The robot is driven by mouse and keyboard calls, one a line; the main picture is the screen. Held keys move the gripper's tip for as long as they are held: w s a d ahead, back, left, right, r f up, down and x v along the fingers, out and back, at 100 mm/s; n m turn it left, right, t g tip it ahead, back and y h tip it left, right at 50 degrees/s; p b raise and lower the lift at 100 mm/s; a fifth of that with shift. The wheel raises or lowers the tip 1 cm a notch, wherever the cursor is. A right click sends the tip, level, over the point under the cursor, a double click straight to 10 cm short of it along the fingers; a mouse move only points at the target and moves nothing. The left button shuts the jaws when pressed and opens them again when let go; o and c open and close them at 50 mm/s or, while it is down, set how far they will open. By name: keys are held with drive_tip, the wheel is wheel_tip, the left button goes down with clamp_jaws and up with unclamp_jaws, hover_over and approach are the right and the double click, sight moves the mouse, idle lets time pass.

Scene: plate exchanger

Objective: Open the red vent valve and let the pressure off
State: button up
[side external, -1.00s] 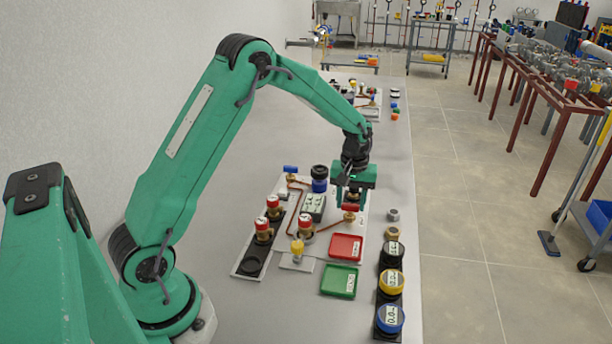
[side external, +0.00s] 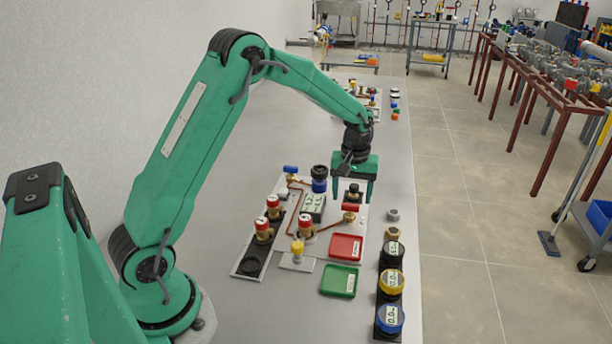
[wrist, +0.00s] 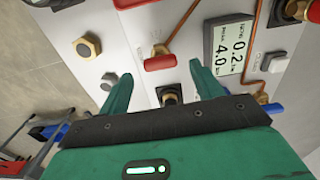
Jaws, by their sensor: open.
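The red vent valve handle (side external: 350,207) sits on a brass body at the right end of a copper pipe on the pale panel (side external: 325,240). In the wrist view the red handle (wrist: 162,62) lies crosswise, just beyond the fingertips, with a brass nut beside it. My gripper (side external: 354,197) is open and empty above the panel, fingers pointing down. In the wrist view its fingers (wrist: 161,73) stand either side of a black-topped fitting (wrist: 170,96). The display (wrist: 228,45) in the wrist view reads about 0.2 above 4.0.
A red tray (side external: 345,246) and a green tray (side external: 339,281) lie in front. Red-capped valves (side external: 264,228) and a yellow-topped valve (side external: 297,249) stand at the left.

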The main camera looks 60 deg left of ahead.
sight(350, 205)
wheel_tip(350, 205, up, 5)
drive_tip(key=shift+r, duration=0.15)
drive_tip(key=shift+r, duration=0.1)
idle(0.4)
drive_tip(key=shift+s+d+r, duration=0.1)
drive_tip(key=shift+s+r, duration=0.05)
drive_tip(key=shift+r, duration=0.05)
drive_tip(key=s+d+r+m+t, duration=0.2)
drive_tip(key=s+d+r+m, duration=0.1)
drive_tip(key=s+r, duration=0.55)
drive_tip(key=s+d+r+m+t, duration=0.25)
drive_tip(key=s+r+m, duration=0.2)
drive_tip(key=s, duration=0.65)
drive_tip(key=s+d+m+t, duration=0.1)
drive_tip(key=s+d, duration=0.1)
drive_tip(key=s, duration=0.5)
drive_tip(key=shift+s+f+m, duration=0.15)
drive_tip(key=shift+f+m, duration=0.2)
drive_tip(key=shift+f, duration=0.1)
idle(2.5)
